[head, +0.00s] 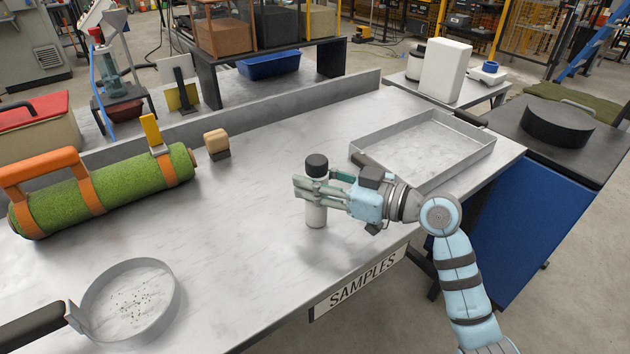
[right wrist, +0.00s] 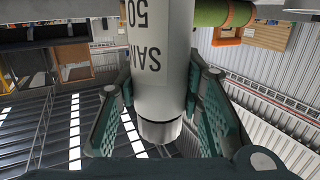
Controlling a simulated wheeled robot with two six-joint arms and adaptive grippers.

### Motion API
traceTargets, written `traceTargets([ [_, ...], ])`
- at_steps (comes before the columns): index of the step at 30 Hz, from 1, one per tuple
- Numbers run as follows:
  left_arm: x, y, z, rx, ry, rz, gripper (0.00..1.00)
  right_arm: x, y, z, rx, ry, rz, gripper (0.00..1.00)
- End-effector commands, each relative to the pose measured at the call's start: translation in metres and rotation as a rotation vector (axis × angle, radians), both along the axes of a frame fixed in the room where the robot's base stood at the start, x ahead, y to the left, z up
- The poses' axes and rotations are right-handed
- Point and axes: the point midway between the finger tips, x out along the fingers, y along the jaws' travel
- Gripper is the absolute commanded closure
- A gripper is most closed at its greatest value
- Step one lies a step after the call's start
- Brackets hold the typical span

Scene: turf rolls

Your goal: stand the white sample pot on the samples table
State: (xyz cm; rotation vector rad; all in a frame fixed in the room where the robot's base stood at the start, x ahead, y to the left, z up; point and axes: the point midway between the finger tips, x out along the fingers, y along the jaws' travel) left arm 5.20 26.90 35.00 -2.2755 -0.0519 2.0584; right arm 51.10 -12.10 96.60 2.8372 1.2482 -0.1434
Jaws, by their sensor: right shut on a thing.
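My right gripper (head: 312,190) is shut around the pot's middle, coming in from the right. Its fingers hide part of the body. In the right wrist view the pot (right wrist: 160,75) lies between the two green-padded fingers, with printed lettering on its side. I cannot tell whether its base touches the tabletop. My left gripper is out of view.
A shallow metal tray (head: 475,150) lies right of the gripper. A turf roll (head: 130,190) in an orange carrier and a round sieve (head: 165,318) are at left. A small wood-topped block (head: 217,143) stands behind. The table's middle is clear.

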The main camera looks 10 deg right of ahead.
Motion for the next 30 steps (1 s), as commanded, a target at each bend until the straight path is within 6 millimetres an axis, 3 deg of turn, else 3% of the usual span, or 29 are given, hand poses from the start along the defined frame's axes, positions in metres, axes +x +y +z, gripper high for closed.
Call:
traceTargets([
  [2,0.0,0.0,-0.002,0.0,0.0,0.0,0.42,0.0,0.0,-0.002,0.001,-0.001,0.0,1.0],
  [3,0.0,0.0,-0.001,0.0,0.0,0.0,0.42,0.0,0.0,-0.001,0.0,0.0,0.0,0.6],
  [6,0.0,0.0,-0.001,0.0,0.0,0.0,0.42,0.0,0.0,-0.001,0.0,0.0,0.0,0.46],
  [17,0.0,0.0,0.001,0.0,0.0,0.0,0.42,-0.002,-0.002,0.001,-0.002,-0.001,-0.001,0.46],
  [20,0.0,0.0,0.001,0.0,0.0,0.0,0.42,-0.01,-0.013,0.001,-0.004,0.0,-0.003,0.46],
  [30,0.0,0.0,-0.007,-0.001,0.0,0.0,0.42,-0.065,-0.071,0.007,-0.009,0.005,0.0,0.46],
])
